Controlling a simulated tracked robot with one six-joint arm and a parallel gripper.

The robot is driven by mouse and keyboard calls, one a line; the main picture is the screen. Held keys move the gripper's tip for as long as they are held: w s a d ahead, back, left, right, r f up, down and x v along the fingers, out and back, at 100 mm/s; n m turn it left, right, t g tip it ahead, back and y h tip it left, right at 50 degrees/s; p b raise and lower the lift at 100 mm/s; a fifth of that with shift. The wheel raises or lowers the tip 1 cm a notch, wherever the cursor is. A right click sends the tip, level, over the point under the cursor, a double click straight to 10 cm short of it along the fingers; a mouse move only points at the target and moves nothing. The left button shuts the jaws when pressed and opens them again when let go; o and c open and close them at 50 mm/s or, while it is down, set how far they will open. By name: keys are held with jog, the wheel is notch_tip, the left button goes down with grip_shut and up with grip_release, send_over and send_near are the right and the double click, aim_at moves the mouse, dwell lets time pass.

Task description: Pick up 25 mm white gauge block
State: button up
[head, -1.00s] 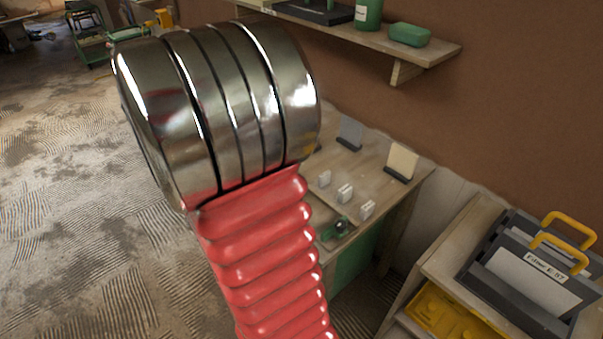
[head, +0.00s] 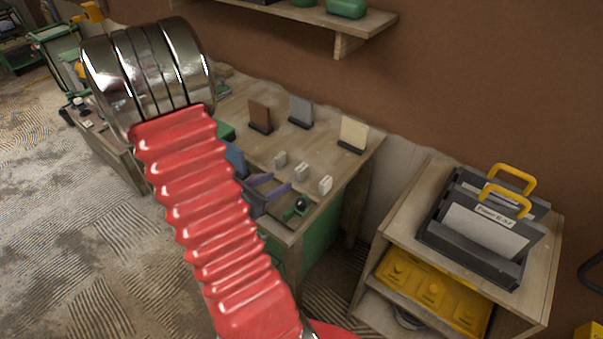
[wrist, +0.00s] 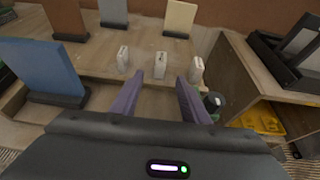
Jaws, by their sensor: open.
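Three small white gauge blocks stand in a row on the wooden workbench (head: 258,137): a left one (head: 280,159), a middle one (head: 301,172) and a right one (head: 325,185). The wrist view shows them too: left (wrist: 123,58), middle (wrist: 160,65), right (wrist: 197,70). Their markings are too small to read, so I cannot tell which is 25 mm. My gripper (head: 268,187) is open and empty at the bench's front edge, short of the blocks. In the wrist view its purple fingers (wrist: 160,80) are apart, with the middle block beyond the gap.
Brown (head: 260,117), grey (head: 300,110) and cream (head: 353,134) panels stand behind the blocks; a blue panel (wrist: 40,68) is left of my gripper. A dark-and-green item (head: 297,208) sits at the front right corner. A cabinet (head: 545,225) with a file holder stands right.

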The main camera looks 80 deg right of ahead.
aim_at(297, 172)
jog(key=shift+x, duration=4.15)
jog(key=shift+f, duration=0.1)
jog(key=shift+x, duration=2.55)
jog(key=shift+s, duration=0.1)
jog(key=shift+c, duration=0.6)
grip_shut()
